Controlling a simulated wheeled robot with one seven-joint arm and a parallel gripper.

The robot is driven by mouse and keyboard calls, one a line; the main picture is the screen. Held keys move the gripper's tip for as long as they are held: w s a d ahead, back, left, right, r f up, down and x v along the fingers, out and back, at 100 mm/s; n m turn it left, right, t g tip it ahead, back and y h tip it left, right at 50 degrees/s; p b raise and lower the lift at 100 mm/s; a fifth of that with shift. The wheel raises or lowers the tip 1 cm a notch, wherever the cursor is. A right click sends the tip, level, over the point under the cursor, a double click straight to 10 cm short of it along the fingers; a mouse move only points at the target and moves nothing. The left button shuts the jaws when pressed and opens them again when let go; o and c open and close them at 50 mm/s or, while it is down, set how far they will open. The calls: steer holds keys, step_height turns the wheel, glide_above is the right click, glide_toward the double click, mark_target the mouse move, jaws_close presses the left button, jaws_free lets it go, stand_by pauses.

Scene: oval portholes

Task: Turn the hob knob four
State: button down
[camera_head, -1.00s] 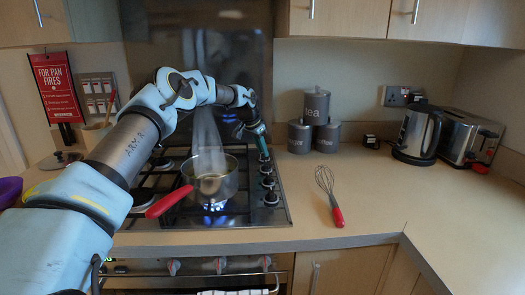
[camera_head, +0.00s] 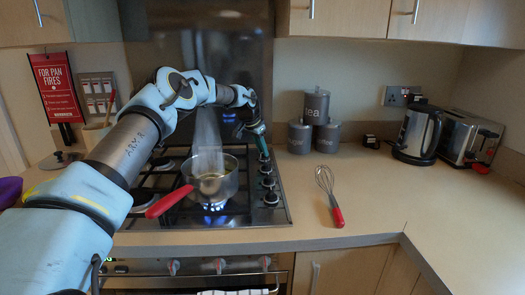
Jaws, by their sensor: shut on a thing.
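The hob (camera_head: 240,222) has a row of dark knobs along its right side. The nearer knobs (camera_head: 268,183) stand clear of my gripper. My gripper (camera_head: 264,157) points down at the far end of this row and is shut on the farthest knob, which its fingers mostly hide. I cannot read any marking or the angle of that knob. A steaming saucepan (camera_head: 228,185) with a red handle (camera_head: 168,201) stands on a front burner, over a blue flame (camera_head: 214,206).
My arm reaches over the left burners and behind the saucepan. A whisk (camera_head: 325,182) lies on the worktop (camera_head: 385,205) to the right. Grey canisters (camera_head: 300,137), a kettle (camera_head: 417,135) and a toaster (camera_head: 467,137) stand farther back. The worktop around the whisk is clear.

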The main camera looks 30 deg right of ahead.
steer(key=c, duration=0.7)
jaws_free()
steer(key=shift+o, duration=0.2)
steer(key=b+v, duration=0.3)
steer(key=v, duration=0.7)
steer(key=shift+a+r+b, duration=0.2)
steer(key=shift+r+b, duration=0.1)
steer(key=shift+r, duration=0.05)
steer(key=shift+c, duration=0.2)
